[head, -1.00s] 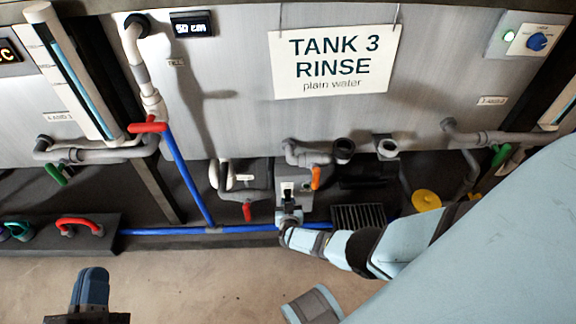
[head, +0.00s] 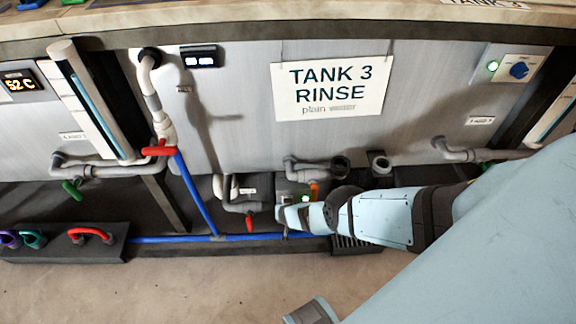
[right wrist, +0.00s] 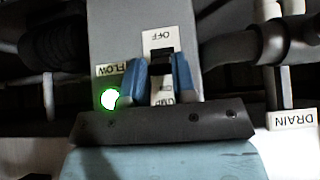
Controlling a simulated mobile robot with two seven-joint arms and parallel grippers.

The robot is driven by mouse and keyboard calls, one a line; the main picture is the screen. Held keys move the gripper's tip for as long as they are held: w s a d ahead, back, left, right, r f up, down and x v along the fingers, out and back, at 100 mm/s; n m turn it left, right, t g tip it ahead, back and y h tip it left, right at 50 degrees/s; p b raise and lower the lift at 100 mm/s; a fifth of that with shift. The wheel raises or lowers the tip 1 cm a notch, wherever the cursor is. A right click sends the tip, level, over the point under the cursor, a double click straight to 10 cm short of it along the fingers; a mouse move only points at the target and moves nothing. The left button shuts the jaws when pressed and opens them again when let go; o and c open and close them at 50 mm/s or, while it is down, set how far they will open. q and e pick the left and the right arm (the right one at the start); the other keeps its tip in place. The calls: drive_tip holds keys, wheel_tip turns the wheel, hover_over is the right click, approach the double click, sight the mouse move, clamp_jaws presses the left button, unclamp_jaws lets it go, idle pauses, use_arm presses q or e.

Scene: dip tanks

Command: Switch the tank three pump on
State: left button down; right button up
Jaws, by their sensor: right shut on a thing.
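The tank three pump box (right wrist: 112,30) is grey and fills the top middle of the right wrist view, upside down. It carries an OFF label (right wrist: 158,38), a FLOW label (right wrist: 113,70) and a lamp (right wrist: 111,98) lit green. The black pump switch (right wrist: 160,58) sits between the blue fingers of my right gripper (right wrist: 159,78), which is shut on it. The fingers partly cover a PUMP label; the lever's exact position is hard to tell. In the head view my right gripper (head: 292,214) is at the box under the TANK 3 RINSE sign (head: 330,88). My left gripper is out of view.
Pipes surround the box: a red-handled valve (head: 249,223) to its left and an orange handle (head: 315,189) close above. A DRAIN label (right wrist: 292,121) hangs on a pipe beside my gripper. A blue pipe (head: 165,239) runs low. Open floor (head: 200,280) lies in front.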

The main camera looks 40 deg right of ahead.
drive_tip(key=shift+w+d+r+g, duration=0.15)
drive_tip(key=shift+d+g, duration=0.1)
drive_tip(key=shift+g, duration=0.05)
idle(0.5)
drive_tip(key=o, duration=0.9)
drive_tip(key=shift+a, duration=0.1)
use_arm(q)
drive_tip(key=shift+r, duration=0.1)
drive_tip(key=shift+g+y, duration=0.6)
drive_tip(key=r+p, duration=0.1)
drive_tip(key=p, duration=0.4)
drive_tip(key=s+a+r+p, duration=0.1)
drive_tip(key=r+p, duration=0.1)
drive_tip(key=p, duration=0.3)
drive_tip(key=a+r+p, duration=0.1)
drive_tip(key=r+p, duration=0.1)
drive_tip(key=p, duration=0.3)
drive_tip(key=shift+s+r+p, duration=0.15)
drive_tip(key=shift+p, duration=0.25)
use_arm(e)
drive_tip(key=v, duration=1.3)
drive_tip(key=shift+s+r, duration=0.25)
drive_tip(key=shift+r, duration=0.1)
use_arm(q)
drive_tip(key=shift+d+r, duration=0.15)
